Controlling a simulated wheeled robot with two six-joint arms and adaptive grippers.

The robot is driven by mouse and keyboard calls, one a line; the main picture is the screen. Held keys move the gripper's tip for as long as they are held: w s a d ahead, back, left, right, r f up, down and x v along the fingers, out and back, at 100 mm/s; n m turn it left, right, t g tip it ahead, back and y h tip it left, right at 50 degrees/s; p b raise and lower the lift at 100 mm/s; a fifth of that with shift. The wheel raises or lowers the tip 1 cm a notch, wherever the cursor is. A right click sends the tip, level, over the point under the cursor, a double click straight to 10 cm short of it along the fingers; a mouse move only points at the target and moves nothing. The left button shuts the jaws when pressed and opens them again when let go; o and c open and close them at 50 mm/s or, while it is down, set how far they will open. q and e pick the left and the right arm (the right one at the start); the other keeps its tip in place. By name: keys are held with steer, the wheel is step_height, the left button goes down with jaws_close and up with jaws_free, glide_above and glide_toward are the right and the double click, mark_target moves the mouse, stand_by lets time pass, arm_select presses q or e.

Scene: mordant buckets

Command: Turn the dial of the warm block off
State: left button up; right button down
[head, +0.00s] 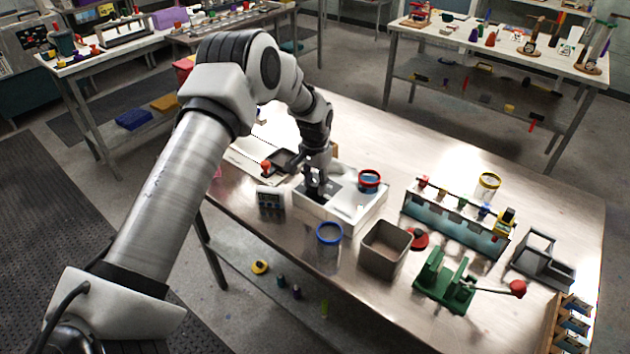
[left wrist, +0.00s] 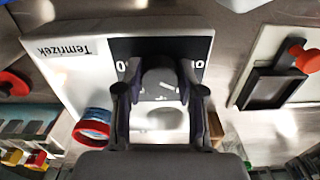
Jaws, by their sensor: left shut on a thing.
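The warm block (head: 362,217) is a low white box near the table's left part, with a dark dial panel. The panel (left wrist: 128,46) shows in the left wrist view with white marks at its two sides. My left gripper (head: 317,190) is over this panel, pointing down. In the left wrist view its fingers (left wrist: 159,92) stand on both sides of the grey dial (left wrist: 158,76) and are shut on it. The dial's pointer direction is hidden. A red-rimmed blue bucket (head: 369,181) sits on the block beside the panel. My right gripper is not in view.
A small timer (head: 270,199) stands left of the block. A blue-rimmed bucket (head: 329,234), a grey bin (head: 383,250) and a green press (head: 443,284) stand in front and right. A rack (head: 455,222) is further right. A white board with a red-knobbed tray (head: 284,160) lies behind.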

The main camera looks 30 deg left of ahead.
mark_target(316, 183)
arm_select(q)
steer(key=n, duration=0.5)
steer(key=shift+s+d+f+n+p, duration=0.1)
steer(key=shift+s+f+n+p, duration=0.1)
steer(key=shift+n+p, duration=0.2)
stand_by(0.4)
steer(key=o, duration=1.2)
steer(key=shift+w, duration=0.15)
steer(key=shift+c, duration=0.2)
steer(key=shift+w+r, duration=0.1)
steer(key=shift+r, duration=0.1)
steer(key=shift+r, duration=0.35)
step_height(316, 183, up, 11)
